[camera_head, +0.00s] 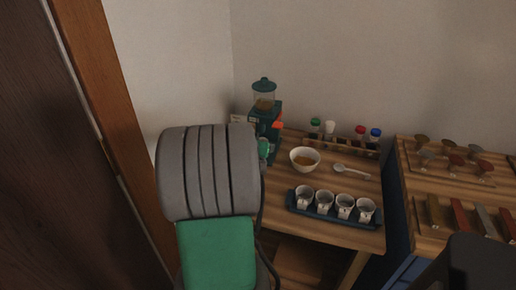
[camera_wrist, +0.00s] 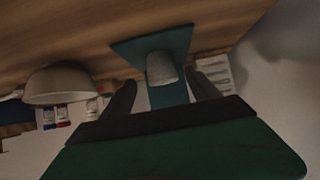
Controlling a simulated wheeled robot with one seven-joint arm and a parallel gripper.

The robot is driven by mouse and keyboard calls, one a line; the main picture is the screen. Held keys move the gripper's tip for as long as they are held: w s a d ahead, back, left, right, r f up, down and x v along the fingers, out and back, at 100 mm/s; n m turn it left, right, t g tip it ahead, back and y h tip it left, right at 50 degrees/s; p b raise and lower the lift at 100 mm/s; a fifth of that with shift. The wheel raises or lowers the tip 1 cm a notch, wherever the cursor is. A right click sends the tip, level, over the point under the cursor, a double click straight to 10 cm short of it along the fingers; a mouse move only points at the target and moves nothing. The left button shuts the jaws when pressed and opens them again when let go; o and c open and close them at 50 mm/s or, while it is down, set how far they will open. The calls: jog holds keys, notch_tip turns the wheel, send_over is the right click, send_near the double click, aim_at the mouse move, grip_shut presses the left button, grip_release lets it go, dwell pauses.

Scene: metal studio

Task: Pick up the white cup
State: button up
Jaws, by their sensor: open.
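A small white cup (camera_wrist: 162,68) stands at the foot of a teal grinder in the wrist view, which looks upside down. My gripper (camera_wrist: 160,80) is open, with one dark finger to each side of the cup in the picture. I cannot tell how far the cup is beyond the fingertips, and no finger visibly touches it. The grinder (camera_head: 264,112) stands at the table's back left in the head view, its lower part partly hidden. That cup is not clearly visible there. Several other white cups (camera_head: 325,201) stand on a dark blue tray (camera_head: 333,219) at the table's front.
A white bowl (camera_head: 304,159) with brownish contents and a spoon (camera_head: 351,170) are on the wooden table (camera_head: 285,180). The bowl also shows in the wrist view (camera_wrist: 58,84). Capped bottles (camera_head: 360,133) stand in a rack behind. A second wooden-topped stand (camera_head: 408,180) is at right.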

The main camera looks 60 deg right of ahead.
jog(key=x, duration=0.5)
jog(key=shift+w+a+f, duration=0.15)
jog(key=shift+a, duration=0.05)
grip_shut()
dwell(0.4)
